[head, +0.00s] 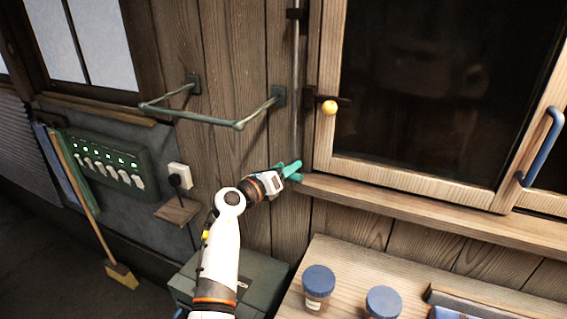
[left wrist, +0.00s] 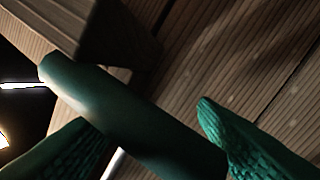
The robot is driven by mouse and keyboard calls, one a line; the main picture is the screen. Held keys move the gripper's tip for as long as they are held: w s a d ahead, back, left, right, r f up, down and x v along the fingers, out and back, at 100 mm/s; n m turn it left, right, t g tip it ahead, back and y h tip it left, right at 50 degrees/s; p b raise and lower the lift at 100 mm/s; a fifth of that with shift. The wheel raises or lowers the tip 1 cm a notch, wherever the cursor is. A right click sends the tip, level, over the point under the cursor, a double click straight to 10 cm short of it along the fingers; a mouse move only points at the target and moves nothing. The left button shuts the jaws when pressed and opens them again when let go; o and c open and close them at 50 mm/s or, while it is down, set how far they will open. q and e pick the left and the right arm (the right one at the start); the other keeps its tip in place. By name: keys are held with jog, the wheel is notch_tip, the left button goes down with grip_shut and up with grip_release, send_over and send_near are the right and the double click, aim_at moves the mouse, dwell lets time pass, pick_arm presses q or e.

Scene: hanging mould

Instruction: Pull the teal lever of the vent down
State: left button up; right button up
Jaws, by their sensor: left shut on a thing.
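The teal lever (left wrist: 130,118) crosses the left wrist view as a smooth dark green bar, slanting from upper left to lower right. It lies between the two textured green fingers of my left gripper (head: 289,172), which is shut on it. In the head view the gripper is at the lower end of a thin vertical rod (head: 296,90), beside the left end of the window sill. The fingers and the lever are hard to tell apart there. The vent itself cannot be made out. My right gripper is not in view.
A wooden window (head: 415,174) with a yellow knob (head: 329,108) and a blue handle (head: 545,145) is on the right. A green rail (head: 205,122) juts from the wall at left. Blue-lidded jars (head: 318,283) stand on the bench (head: 350,262) below.

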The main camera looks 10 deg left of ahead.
pick_arm(q)
jog(key=shift+s+d+f, duration=0.1)
jog(key=shift+d+f, duration=0.1)
jog(key=shift+f, duration=0.25)
jog(key=shift+s+d+f, duration=0.1)
jog(key=shift+d+f, duration=0.1)
jog(key=shift+f, duration=0.25)
jog(key=o, duration=1.2)
jog(key=shift+c, duration=0.2)
jog(key=o, duration=0.3)
jog(key=shift+d+r, duration=0.1)
jog(key=shift+o, duration=0.2)
jog(key=shift+s, duration=0.1)
jog(key=shift+r, duration=0.1)
